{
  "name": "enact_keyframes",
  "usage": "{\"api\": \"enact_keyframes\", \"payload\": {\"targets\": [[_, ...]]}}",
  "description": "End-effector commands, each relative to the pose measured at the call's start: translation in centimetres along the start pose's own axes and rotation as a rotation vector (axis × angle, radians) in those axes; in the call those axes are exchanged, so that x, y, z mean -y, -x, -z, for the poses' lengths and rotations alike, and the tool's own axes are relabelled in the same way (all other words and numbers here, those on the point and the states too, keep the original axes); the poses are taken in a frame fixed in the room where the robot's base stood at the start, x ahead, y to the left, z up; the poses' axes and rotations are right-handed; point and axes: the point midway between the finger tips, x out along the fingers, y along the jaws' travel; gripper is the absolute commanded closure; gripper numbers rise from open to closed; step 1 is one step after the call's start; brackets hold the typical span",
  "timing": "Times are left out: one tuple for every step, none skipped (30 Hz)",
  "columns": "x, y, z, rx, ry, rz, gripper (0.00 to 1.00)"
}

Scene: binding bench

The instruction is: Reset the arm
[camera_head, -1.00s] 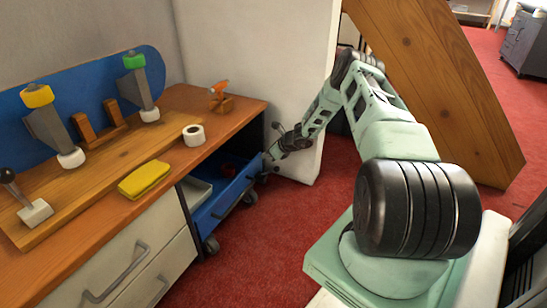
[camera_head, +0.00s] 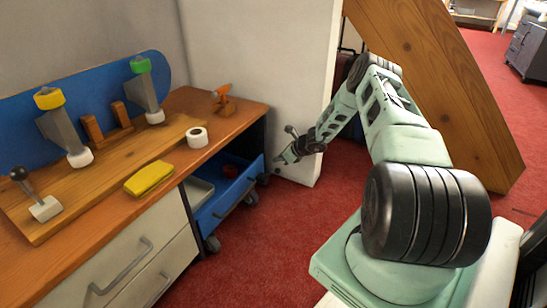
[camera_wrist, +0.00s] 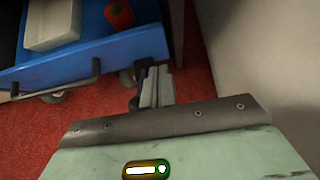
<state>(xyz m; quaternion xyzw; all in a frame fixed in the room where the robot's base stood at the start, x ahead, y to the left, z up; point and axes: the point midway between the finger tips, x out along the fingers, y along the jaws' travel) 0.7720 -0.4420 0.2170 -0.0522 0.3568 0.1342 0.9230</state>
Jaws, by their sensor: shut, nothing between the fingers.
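My arm reaches out over the red floor, with my gripper (camera_head: 278,167) near the far end of the open blue drawer (camera_head: 238,189). In the wrist view my gripper (camera_wrist: 157,78) has its fingers together with nothing between them. They are just off the front of the blue drawer (camera_wrist: 120,49), to the right of its handle (camera_wrist: 60,88), and look apart from it.
A white box (camera_wrist: 53,22) and a red spool-like thing (camera_wrist: 119,13) lie in the drawer. A pale panel (camera_head: 262,60) stands close behind my gripper. The bench (camera_head: 180,155) holds a yellow block (camera_head: 149,178) and a white roll (camera_head: 197,138). Red floor (camera_head: 275,222) is clear.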

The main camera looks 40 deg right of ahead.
Motion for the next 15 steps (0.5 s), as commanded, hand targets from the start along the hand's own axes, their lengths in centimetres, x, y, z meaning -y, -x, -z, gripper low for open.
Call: {"api": "enact_keyframes", "payload": {"targets": [[0.1,1.7,-0.6,0.001,-0.003,0.001,1.0],[0.1,2.3,-0.6,0.0,-0.003,0.002,1.0],[0.1,3.1,-0.5,0.0,-0.003,0.001,1.0],[0.1,3.7,-0.5,0.0,-0.003,0.002,1.0],[0.1,4.3,-0.5,0.0,-0.003,0.002,1.0],[0.1,5.0,-0.5,0.0,-0.003,0.002,1.0],[0.1,5.5,-0.4,0.0,-0.002,0.002,1.0],[0.1,6.0,-0.4,-0.001,-0.002,0.001,1.0],[0.1,6.6,-0.3,-0.001,-0.003,0.001,1.0],[0.1,7.0,-0.3,-0.001,-0.003,0.002,1.0],[0.1,7.3,-0.2,-0.001,-0.002,0.002,1.0],[0.1,7.6,-0.2,-0.001,-0.001,0.001,1.0],[0.1,7.8,-0.2,-0.001,-0.001,0.001,1.0],[0.1,8.0,-0.1,-0.001,0.0,0.001,1.0],[0.1,8.2,-0.1,-0.001,-0.001,0.001,1.0]]}}
